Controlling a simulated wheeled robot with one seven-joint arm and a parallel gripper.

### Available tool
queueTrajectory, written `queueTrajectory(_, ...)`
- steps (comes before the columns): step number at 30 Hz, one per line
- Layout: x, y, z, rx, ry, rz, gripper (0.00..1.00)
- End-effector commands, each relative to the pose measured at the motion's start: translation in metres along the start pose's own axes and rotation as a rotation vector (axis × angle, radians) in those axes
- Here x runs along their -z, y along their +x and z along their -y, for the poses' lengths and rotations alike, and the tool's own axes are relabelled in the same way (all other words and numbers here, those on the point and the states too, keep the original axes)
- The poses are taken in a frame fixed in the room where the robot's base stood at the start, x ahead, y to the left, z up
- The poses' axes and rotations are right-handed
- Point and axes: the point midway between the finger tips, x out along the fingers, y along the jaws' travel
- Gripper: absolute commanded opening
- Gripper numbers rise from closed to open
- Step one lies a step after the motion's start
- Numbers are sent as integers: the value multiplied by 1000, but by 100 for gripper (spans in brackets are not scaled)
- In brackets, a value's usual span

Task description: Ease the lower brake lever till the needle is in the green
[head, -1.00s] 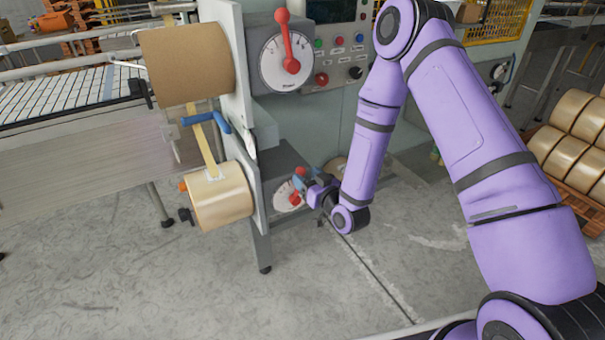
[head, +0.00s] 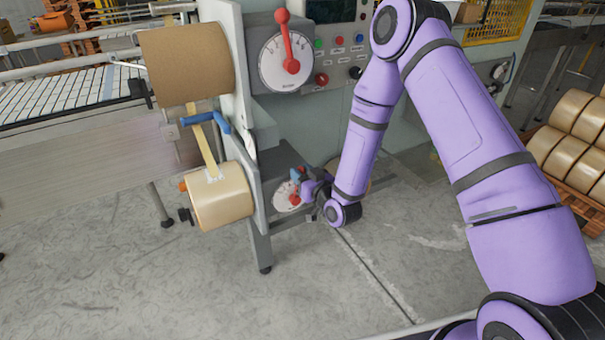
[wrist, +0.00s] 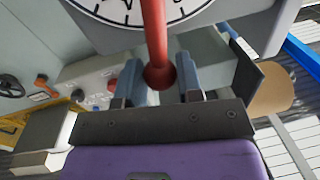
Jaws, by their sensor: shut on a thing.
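The lower brake lever is red and sits on a white dial (head: 284,197) low on the machine, partly hidden by my wrist in the head view. In the wrist view the red lever (wrist: 154,35) runs down from a marked dial (wrist: 112,10), and its round knob lies between the two blue-grey fingers. My gripper (wrist: 161,82) is shut on this lever; it also shows in the head view (head: 299,182). The upper brake lever (head: 286,40) stands almost upright on its own dial (head: 272,70). I cannot make out a needle or a green band.
A brown tape roll (head: 188,65) and a smaller tan roll (head: 220,196) hang left of the levers. A button panel (head: 340,55) is to the right of the upper dial. Stacked tape rolls (head: 570,135) sit on a pallet at right. The front floor is clear.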

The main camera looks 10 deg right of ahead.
Motion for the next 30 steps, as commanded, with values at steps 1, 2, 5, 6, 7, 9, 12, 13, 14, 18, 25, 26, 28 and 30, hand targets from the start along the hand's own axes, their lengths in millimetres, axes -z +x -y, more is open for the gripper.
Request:
queueTrajectory(1,0,0,4,3,-24,4,0)
queueTrajectory(2,0,0,6,3,-45,6,0)
queueTrajectory(5,0,1,14,3,-116,15,0)
queueTrajectory(6,0,1,16,2,-139,18,0)
queueTrajectory(7,0,2,18,1,-155,20,0)
queueTrajectory(9,0,2,20,1,-179,23,0)
queueTrajectory(12,-1,2,20,-1,-193,25,0)
queueTrajectory(13,-1,2,20,-1,-193,25,0)
queueTrajectory(14,-1,2,20,-1,-193,25,0)
queueTrajectory(18,-1,1,20,-1,-192,25,0)
queueTrajectory(25,0,2,20,-2,-191,24,59)
queueTrajectory(26,0,2,20,-2,-191,24,59)
queueTrajectory(28,0,2,20,-2,-191,23,59)
queueTrajectory(30,0,1,20,-2,-191,23,59)
